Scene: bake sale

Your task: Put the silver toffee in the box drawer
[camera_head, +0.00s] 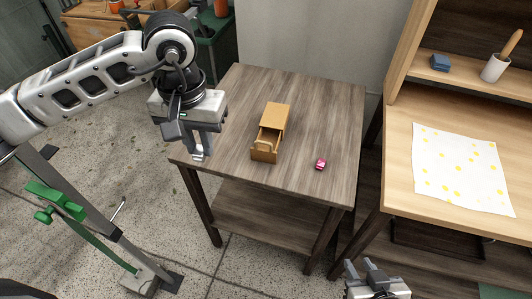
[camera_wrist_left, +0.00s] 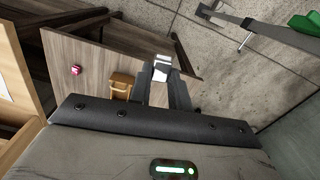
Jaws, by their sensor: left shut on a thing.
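A silver toffee (camera_head: 198,152) is held between the fingertips of my left gripper (camera_head: 201,146), above the left edge of the wooden table. In the left wrist view the silver toffee (camera_wrist_left: 161,68) shows as a pale block between the fingers. A small tan box (camera_head: 275,115) stands on the table to the right of the gripper. Its drawer (camera_head: 265,151) is pulled out toward the front, with its inside showing. The box also shows in the left wrist view (camera_wrist_left: 122,82). My right gripper (camera_head: 366,268) is at the bottom edge, with its fingers apart and nothing visible between them.
A pink wrapped sweet (camera_head: 320,165) lies on the table (camera_head: 325,110), right of the drawer. A lighter desk (camera_head: 400,150) stands at the right with a yellow-spotted sheet (camera_head: 460,170). Its shelf holds a blue block (camera_head: 440,62) and a white pot (camera_head: 494,68).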

